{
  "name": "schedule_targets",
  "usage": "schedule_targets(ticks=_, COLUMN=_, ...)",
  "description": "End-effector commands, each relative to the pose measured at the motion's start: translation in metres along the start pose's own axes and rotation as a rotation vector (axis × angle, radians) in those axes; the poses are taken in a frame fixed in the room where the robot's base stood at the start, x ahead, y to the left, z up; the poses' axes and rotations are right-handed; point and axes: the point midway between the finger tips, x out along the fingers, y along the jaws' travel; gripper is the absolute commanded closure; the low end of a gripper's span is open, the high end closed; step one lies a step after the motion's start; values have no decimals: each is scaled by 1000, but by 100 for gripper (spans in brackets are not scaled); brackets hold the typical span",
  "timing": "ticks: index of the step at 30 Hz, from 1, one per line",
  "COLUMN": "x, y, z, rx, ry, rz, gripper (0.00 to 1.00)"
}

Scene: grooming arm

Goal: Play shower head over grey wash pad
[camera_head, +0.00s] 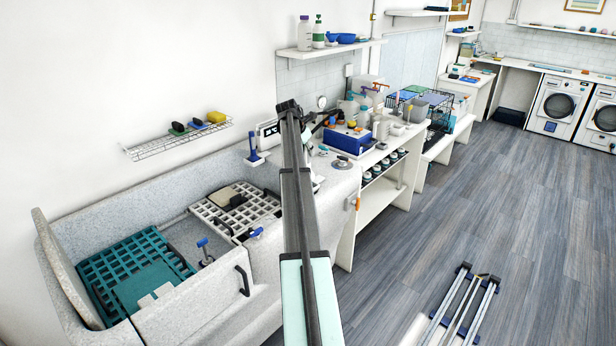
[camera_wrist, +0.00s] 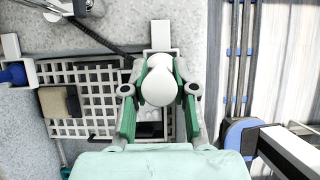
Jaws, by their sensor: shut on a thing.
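In the wrist view my gripper (camera_wrist: 160,98) has its green-padded fingers on both sides of a white rounded piece, which looks like the shower head (camera_wrist: 158,84), and is shut on it. The head is over the right part of a white grid (camera_wrist: 90,76). A dark grey patch, perhaps the grey wash pad (camera_wrist: 149,130), shows partly below the head between the fingers; I cannot tell for sure. In the head view the white grid (camera_head: 206,212) lies in the tub, with a tan and dark block (camera_head: 226,197) on it. My gripper is not clear there.
A teal grid (camera_head: 105,262) with a teal pad (camera_head: 143,287) lies in the tub's left part. A black handle (camera_head: 243,281) is on its front wall. A counter with bottles and a blue box (camera_head: 347,138) stands to the right. The floor (camera_head: 480,190) is mostly clear.

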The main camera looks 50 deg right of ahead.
Motion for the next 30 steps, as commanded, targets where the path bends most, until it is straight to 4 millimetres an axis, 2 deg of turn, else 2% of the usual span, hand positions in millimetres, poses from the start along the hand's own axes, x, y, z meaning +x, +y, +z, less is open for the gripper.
schedule_targets(ticks=7, x=-6, y=5, z=-9, rx=-1, ry=0, rz=0, gripper=100)
schedule_targets(ticks=30, x=-36, y=35, z=-64, rx=-1, ry=0, rz=1, gripper=100)
